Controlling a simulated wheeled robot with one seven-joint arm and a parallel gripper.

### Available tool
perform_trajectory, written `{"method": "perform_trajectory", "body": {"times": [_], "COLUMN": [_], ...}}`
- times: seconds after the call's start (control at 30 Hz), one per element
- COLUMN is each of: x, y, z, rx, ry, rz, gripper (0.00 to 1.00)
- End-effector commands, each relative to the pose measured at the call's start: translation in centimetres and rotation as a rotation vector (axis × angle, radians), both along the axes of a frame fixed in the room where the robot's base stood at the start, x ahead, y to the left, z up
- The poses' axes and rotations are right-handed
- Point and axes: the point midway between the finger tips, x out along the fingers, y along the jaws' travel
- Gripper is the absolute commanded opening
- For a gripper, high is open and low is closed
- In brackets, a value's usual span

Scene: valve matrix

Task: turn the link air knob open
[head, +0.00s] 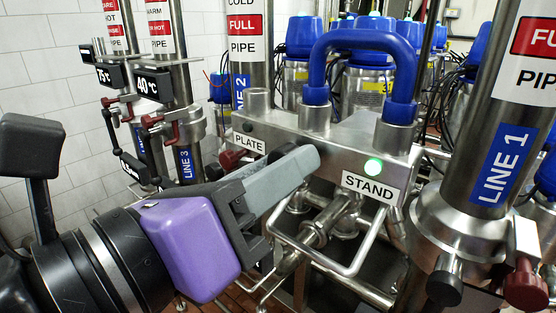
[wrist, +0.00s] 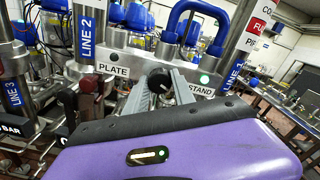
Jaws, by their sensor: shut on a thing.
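A round black knob (wrist: 158,78), which I take to be the link air knob, sits on the steel manifold block between the PLATE and STAND labels. My gripper (wrist: 160,86) has its two grey fingers on either side of this knob, shut on it. Any mark showing the knob's setting cannot be made out.
A green lamp (head: 373,167) glows above the STAND label (head: 368,187). A dark red handle (head: 233,159) lies below the PLATE label. A blue hose loop (head: 366,45) rises from the block. A bent steel tube (head: 335,265) is below. The LINE 1 column (head: 497,165) stands right.

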Motion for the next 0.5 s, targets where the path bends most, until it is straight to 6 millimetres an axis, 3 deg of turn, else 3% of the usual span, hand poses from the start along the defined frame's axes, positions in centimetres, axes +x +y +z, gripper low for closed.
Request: {"method": "perform_trajectory", "body": {"times": [0.5], "x": [-0.06], "y": [0.08], "z": [0.13], "rx": [-0.281], "ry": [0.218], "rz": [0.002], "gripper": [0.0]}}
